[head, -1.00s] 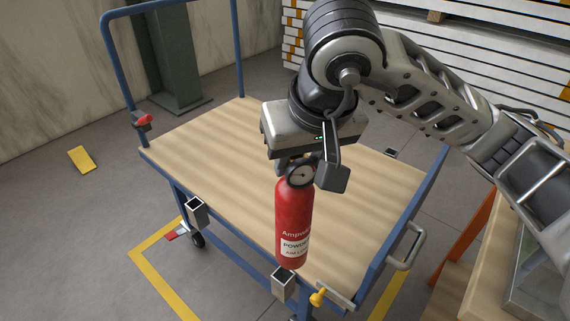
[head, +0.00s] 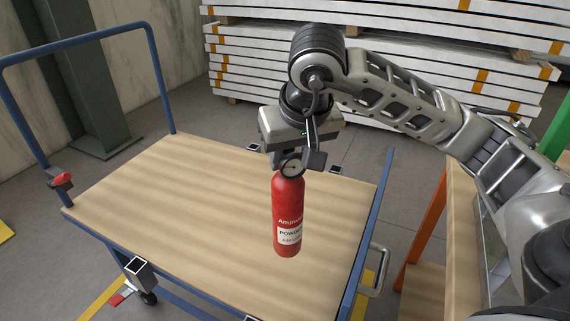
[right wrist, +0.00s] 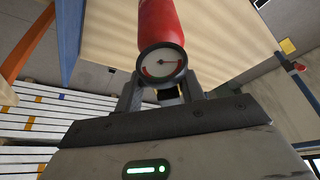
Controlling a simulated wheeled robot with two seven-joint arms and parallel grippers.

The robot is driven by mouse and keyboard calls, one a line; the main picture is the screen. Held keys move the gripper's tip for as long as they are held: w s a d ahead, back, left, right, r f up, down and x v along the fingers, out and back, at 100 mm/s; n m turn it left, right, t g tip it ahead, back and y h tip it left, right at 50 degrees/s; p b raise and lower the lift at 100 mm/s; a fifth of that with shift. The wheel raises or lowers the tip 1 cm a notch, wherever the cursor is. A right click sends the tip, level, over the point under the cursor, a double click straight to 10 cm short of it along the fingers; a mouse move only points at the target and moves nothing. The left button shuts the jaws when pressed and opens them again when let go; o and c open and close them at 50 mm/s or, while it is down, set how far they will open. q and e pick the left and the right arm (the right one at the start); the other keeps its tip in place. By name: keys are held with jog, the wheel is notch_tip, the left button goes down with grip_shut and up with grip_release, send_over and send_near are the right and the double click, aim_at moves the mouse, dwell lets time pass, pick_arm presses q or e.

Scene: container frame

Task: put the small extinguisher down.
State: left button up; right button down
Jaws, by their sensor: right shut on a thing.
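The small extinguisher (head: 287,212) is red with a white label and a round gauge at its top. It hangs upright in the head view, over the wooden deck of the cart (head: 180,205). My right gripper (head: 291,160) is above it and shut on its top, by the gauge. In the right wrist view the red body (right wrist: 160,22) and the gauge show between the two fingers (right wrist: 160,92). I cannot tell whether the extinguisher's base touches the deck. My left gripper is not in view.
The deck around the extinguisher is bare. The cart has a blue push frame (head: 75,38) at the left and a blue rail (head: 368,235) at the right. A wooden table with an orange leg (head: 425,235) stands at the right. Stacked white boards (head: 400,60) lie behind.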

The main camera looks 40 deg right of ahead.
jog(key=w+a+f, duration=0.1)
jog(key=w+f, duration=0.9)
jog(key=f, duration=0.1)
jog(key=shift+w+a, duration=0.35)
jog(key=shift+a, duration=0.05)
jog(key=shift+f+b, duration=0.2)
jog(key=shift+b, duration=0.2)
jog(key=c, duration=0.9)
grip_release()
jog(key=shift+s+f, duration=0.1)
jog(key=shift+f, duration=0.05)
jog(key=shift+o, duration=0.2)
jog(key=p+v, duration=0.1)
jog(key=v, duration=1.1)
jog(key=shift+s, duration=0.1)
